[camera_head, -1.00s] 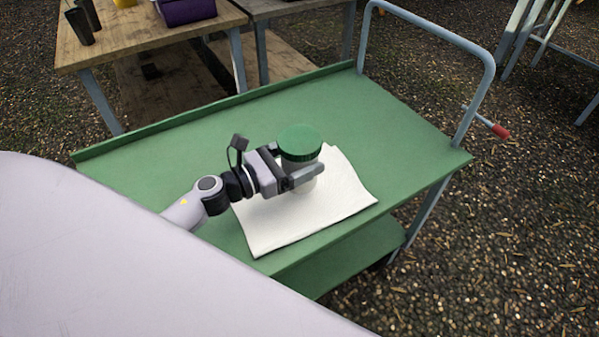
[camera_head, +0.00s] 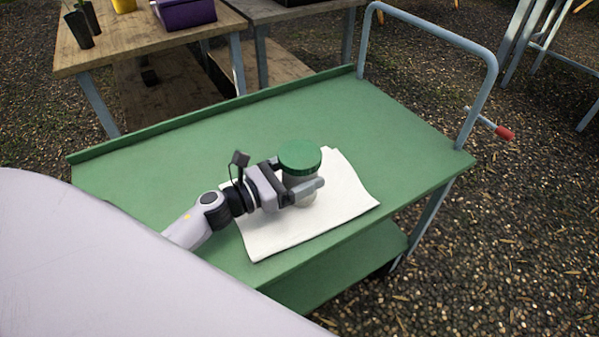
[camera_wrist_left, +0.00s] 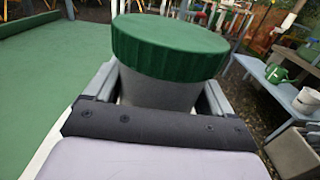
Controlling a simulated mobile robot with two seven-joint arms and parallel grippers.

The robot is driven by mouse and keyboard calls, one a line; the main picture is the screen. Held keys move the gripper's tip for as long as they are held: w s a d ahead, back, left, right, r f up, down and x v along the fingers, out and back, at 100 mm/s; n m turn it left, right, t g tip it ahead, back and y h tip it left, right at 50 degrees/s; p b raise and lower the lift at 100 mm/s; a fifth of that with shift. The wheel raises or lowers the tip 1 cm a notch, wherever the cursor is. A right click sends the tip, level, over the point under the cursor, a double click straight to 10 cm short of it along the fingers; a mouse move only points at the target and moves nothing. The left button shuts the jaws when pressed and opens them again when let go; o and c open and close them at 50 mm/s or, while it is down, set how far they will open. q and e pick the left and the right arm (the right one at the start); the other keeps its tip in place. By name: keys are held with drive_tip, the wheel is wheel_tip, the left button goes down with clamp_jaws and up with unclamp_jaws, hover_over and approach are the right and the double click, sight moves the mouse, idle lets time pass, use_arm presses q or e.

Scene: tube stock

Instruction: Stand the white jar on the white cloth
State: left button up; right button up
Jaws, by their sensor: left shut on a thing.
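The white jar (camera_head: 301,183) has a ribbed green lid (camera_head: 300,155) and stands upright over the white cloth (camera_head: 340,205). The cloth lies on the green cart top. My left gripper (camera_head: 299,187) is shut around the jar's body below the lid. In the left wrist view the jar (camera_wrist_left: 160,92) sits between both fingers, with its lid (camera_wrist_left: 170,48) above them. The jar's lower part is partly hidden by the fingers. I cannot tell for certain whether its base touches the cloth. My right gripper is not in view.
The green cart (camera_head: 400,125) has free room around the cloth and a grey push handle (camera_head: 490,75) at its right end. A wooden table (camera_head: 130,40) behind holds a purple crate (camera_head: 185,12) and black pots (camera_head: 78,28).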

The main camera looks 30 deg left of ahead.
sight(284, 179)
use_arm(q)
drive_tip(key=o, duration=1.2)
drive_tip(key=shift+s+f+y, duration=0.15)
drive_tip(key=shift+f+y, duration=0.15)
drive_tip(key=shift+f, duration=0.35)
drive_tip(key=shift+c, duration=0.2)
drive_tip(key=shift+r, duration=0.1)
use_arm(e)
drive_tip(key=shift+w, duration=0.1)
use_arm(q)
drive_tip(key=shift+r, duration=0.1)
drive_tip(key=shift+r+p, duration=0.5)
drive_tip(key=shift+p, duration=0.1)
drive_tip(key=shift+r+p, duration=0.45)
drive_tip(key=v, duration=0.2)
drive_tip(key=f+b+v, duration=0.1)
drive_tip(key=v, duration=0.1)
drive_tip(key=shift+s+a, duration=0.15)
drive_tip(key=shift+a, duration=0.1)
drive_tip(key=b+v, duration=0.1)
drive_tip(key=v, duration=0.5)
drive_tip(key=shift+s+a+r, duration=0.2)
drive_tip(key=shift+s+a, duration=0.2)
drive_tip(key=shift+s, duration=0.15)
